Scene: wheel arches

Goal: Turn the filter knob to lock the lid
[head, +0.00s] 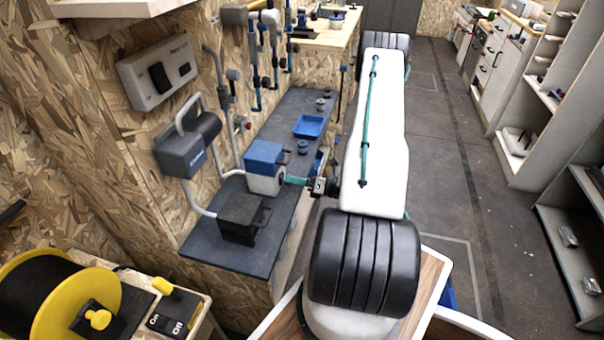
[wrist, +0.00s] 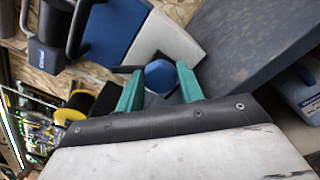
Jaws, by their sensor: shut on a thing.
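The filter unit (head: 264,154) is a blue-topped box with a pale grey body on the dark bench. Its blue lid (wrist: 110,34) and pale side (wrist: 165,40) show at the top of the wrist view. The filter knob (wrist: 160,75) is a small blue many-sided knob on the unit. My gripper (head: 289,180) reaches in from the right at the unit's side. In the wrist view its teal fingers (wrist: 160,86) stand on both sides of the knob, shut on it. The knob is not clearly visible in the head view, and its lock position cannot be told.
A black box (head: 241,216) stands in front of the unit on the bench (head: 203,240). A blue tray (head: 309,126) and small round parts lie behind it. A grey-blue handled device (head: 183,156) hangs on the wall at left. The floor at right is clear.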

